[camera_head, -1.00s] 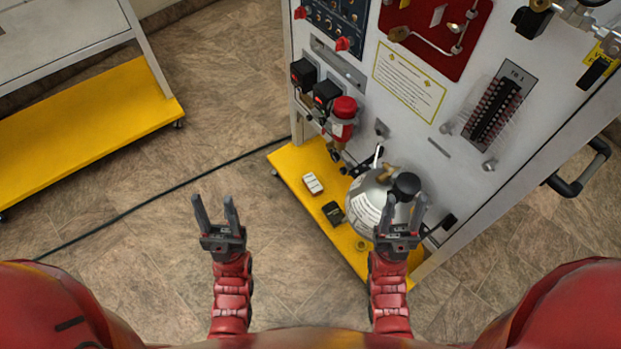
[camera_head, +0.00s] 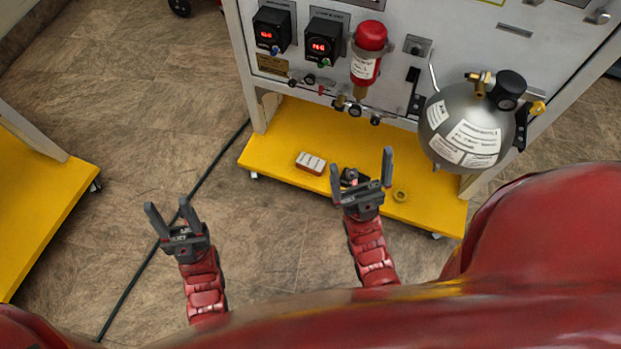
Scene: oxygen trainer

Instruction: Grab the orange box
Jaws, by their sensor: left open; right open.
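A small box (camera_head: 310,163) with a white, marked top and orange-brown sides lies on the yellow base shelf (camera_head: 280,135) of the trainer. My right gripper (camera_head: 361,160) is open and empty. In the picture its fingers are just right of the box, over the yellow shelf, apart from the box; its height above the shelf is hard to tell. My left gripper (camera_head: 168,206) is open and empty, over the bare floor left of the box. A dark item (camera_head: 350,177) shows partly behind my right gripper.
The trainer panel carries a red cylinder (camera_head: 367,60), two dark display units, small valves and a grey bottle (camera_head: 465,125) at right. A black cable (camera_head: 195,190) crosses the floor. Another yellow-based cart (camera_head: 35,205) stands at left.

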